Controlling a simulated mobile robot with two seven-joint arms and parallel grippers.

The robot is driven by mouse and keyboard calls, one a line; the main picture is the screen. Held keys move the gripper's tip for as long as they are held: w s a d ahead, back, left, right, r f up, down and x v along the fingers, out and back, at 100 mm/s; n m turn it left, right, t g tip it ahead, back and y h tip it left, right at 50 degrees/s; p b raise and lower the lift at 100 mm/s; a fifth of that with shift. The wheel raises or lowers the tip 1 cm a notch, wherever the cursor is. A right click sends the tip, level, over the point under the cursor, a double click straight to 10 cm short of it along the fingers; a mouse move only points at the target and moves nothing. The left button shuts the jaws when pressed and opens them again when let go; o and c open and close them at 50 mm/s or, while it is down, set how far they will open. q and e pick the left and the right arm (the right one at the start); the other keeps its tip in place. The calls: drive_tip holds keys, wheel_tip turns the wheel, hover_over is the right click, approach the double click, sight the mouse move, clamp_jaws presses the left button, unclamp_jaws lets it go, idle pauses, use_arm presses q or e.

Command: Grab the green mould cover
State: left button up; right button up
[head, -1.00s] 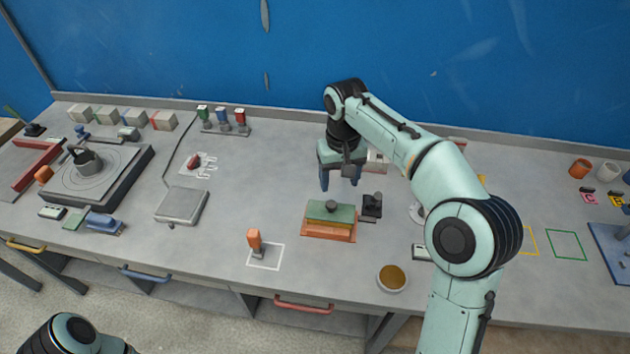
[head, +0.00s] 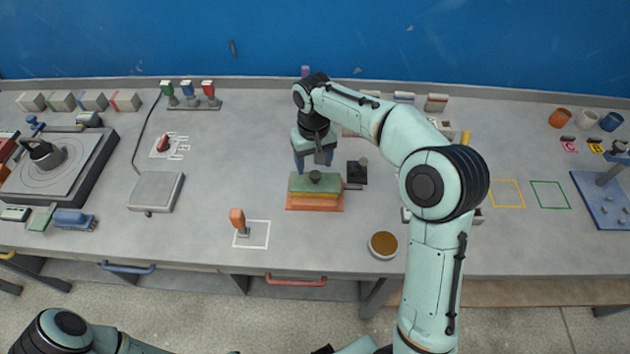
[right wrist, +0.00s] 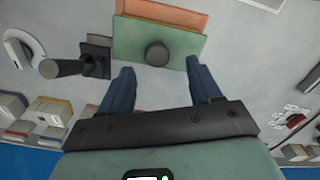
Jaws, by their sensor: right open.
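The green mould cover (head: 302,185) has a dark round knob (head: 315,177) on top and lies on the orange mould (head: 314,206) in the middle of the bench. In the right wrist view the cover (right wrist: 135,38) and its knob (right wrist: 157,54) show near the top centre. My right gripper (head: 313,166) is open and empty, its blue fingers pointing down just behind and above the cover. In the right wrist view my right gripper (right wrist: 160,70) has its fingertips apart on either side of the knob's line, not closed on it. My left gripper is not in view.
A black tool (head: 357,172) stands close to the right of the mould. An orange-handled tool (head: 238,221) stands in a white outline at front left, and a bowl of brown material (head: 383,245) at front right. A grey scale (head: 156,192) is further left.

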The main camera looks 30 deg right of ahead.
sight(315, 174)
drive_tip(key=f, duration=0.3)
drive_tip(key=shift+s+d+f, duration=0.1)
drive_tip(key=shift+s+f, duration=0.1)
drive_tip(key=shift+f, duration=0.2)
drive_tip(key=c, duration=1.1)
drive_tip(key=shift+c, duration=0.2)
drive_tip(key=shift+r, duration=0.1)
